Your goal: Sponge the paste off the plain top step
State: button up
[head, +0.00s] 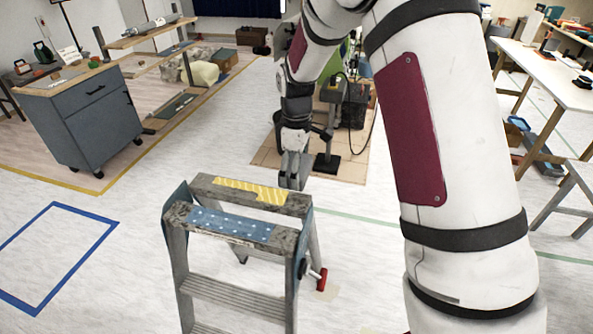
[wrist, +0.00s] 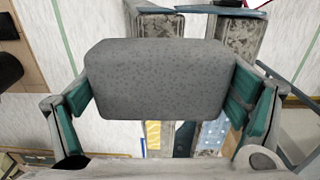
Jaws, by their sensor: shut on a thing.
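A stepladder (head: 230,290) stands in front of me. It has two narrow top steps with mottled grey-brown surfaces. The far top step (head: 298,203) carries a yellow striped patch (head: 250,190). The near top step (head: 178,212) carries a blue dotted patch (head: 232,225). I cannot tell paste from worn surface on either. My gripper (head: 292,182) is by the right end of the far step. In the wrist view my gripper (wrist: 162,88) is shut on a grey speckled sponge (wrist: 160,75), its green pads on both sides. The sponge hides part of the steps below; contact cannot be told.
A red-handled tool (head: 321,279) hangs on the ladder's right side. A grey drawer cabinet (head: 85,118) stands at left, a white table (head: 560,75) at right. A blue floor outline (head: 60,258) lies left of the ladder, with free floor around it.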

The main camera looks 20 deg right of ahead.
jog(key=shift+f+b, duration=1.2)
jog(key=shift+f, duration=2.1)
jog(key=shift+r, duration=0.1)
